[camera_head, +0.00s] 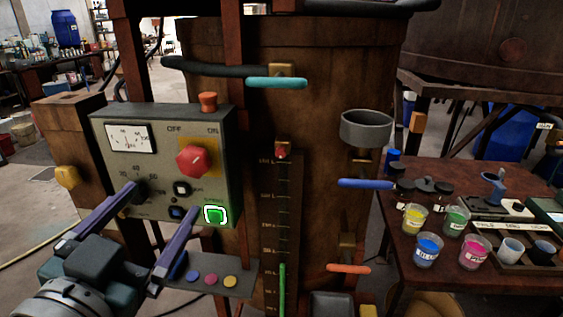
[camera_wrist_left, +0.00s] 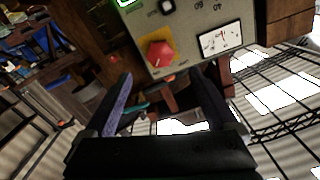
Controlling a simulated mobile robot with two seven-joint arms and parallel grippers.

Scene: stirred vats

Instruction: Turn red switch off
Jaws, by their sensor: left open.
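The red switch (camera_head: 194,160) is a faceted knob on a yellow plate, on the front of a grey control box. "OFF" is printed at its upper left and "ON" at its upper right; I cannot tell surely which one it points to. My left gripper (camera_head: 163,200) is open and empty in front of the box, below and left of the switch. In the left wrist view, turned upside down, the switch (camera_wrist_left: 158,53) shows just beyond and between the open fingertips (camera_wrist_left: 163,76), apart from them. My right gripper is not in view.
The control box (camera_head: 110,170) also carries a dial gauge (camera_head: 129,138), a lit green button (camera_head: 215,215) and small buttons. A wooden vat (camera_head: 330,90) with coloured lever handles stands behind. A table (camera_head: 400,260) with paint cups is at right.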

